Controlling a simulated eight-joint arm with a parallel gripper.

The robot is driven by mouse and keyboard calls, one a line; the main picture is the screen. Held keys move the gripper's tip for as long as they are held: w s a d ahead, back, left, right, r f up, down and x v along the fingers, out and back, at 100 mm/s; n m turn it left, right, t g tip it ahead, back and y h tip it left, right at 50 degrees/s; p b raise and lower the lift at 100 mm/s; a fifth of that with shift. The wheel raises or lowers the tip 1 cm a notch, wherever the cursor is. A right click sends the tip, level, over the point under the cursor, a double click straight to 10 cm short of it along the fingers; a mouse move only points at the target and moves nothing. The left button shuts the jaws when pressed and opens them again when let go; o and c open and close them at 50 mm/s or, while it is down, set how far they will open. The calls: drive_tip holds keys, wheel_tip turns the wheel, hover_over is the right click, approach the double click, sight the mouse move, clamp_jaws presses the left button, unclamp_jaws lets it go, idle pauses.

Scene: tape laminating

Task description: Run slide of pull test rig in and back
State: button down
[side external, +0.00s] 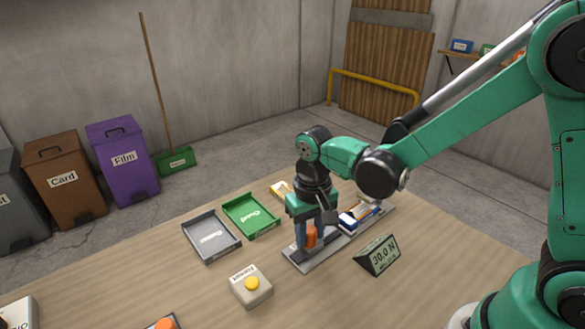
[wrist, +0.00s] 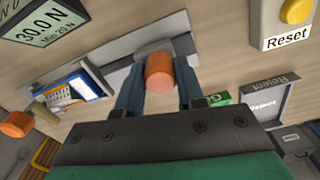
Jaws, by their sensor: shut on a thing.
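The pull test rig is a long grey base plate (side external: 345,241) on the table, with a blue, white and orange sample area (side external: 357,216) towards its right end. That area also shows at left in the wrist view (wrist: 66,92). My gripper (side external: 308,240) points down at the near left end of the rig. Its blue fingers (wrist: 158,78) are shut on the orange slide handle (wrist: 160,71), one on each side. The handle also shows in the side view (side external: 311,236). The slide's body under the handle is mostly hidden by the fingers.
The wedge display (side external: 378,254) reads 30.0 N, in front of the rig. A Reset box (side external: 250,285) with a yellow button stands front left. A grey Reject tray (side external: 211,237) and green tray (side external: 250,216) lie behind left. Another orange knob (wrist: 16,124) shows in the wrist view.

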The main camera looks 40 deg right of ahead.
sight(308, 231)
drive_tip(key=shift+a, duration=0.35)
drive_tip(key=c, duration=0.5)
unclamp_jaws()
drive_tip(key=shift+c, duration=0.2)
drive_tip(key=shift+r, duration=2.8)
